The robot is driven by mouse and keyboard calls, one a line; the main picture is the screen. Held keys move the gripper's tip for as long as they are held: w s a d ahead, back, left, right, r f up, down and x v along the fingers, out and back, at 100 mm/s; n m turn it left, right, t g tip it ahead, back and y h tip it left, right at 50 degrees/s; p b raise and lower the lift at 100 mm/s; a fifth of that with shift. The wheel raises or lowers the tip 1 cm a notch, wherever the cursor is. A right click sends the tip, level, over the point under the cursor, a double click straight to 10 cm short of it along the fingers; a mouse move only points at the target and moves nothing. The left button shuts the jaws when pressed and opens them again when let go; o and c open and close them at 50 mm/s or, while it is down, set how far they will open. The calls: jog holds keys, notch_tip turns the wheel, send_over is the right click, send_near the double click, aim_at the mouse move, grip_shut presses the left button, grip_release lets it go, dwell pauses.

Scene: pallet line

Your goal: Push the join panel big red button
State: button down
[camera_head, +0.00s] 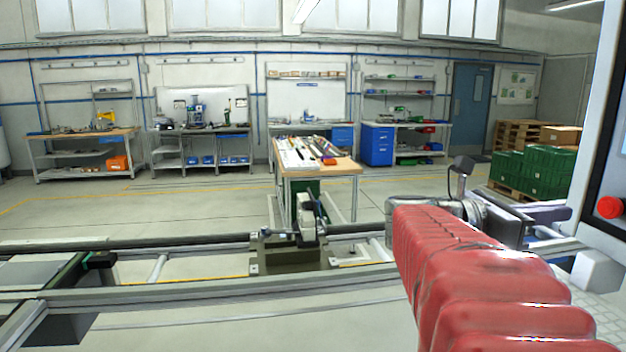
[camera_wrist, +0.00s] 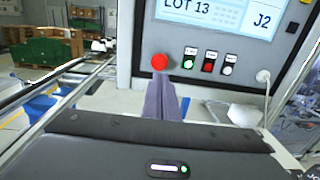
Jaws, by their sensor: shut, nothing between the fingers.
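The big red button (camera_wrist: 160,62) is on the lower left of the grey join panel (camera_wrist: 140,45) in the wrist view. It also shows at the right edge of the head view (camera_head: 611,207). My gripper (camera_wrist: 161,84) is shut and empty, its grey fingers pointing at the panel with their tips just below the button in the picture. In the head view my gripper (camera_head: 568,213) is left of the button, and a gap shows between them. My red-sleeved arm covers the lower right of the head view.
Small green (camera_wrist: 188,63), red (camera_wrist: 208,67) and white (camera_wrist: 228,70) buttons sit right of the big one, under a screen (camera_wrist: 215,14) reading LOT 13 and J2. A conveyor rail (camera_head: 180,297) crosses the front. Green crates (camera_head: 548,172) stand on a pallet behind.

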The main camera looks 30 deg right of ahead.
aim_at(605, 208)
jog(key=x, duration=0.9)
jog(key=shift+w+d, duration=0.1)
dwell(0.4)
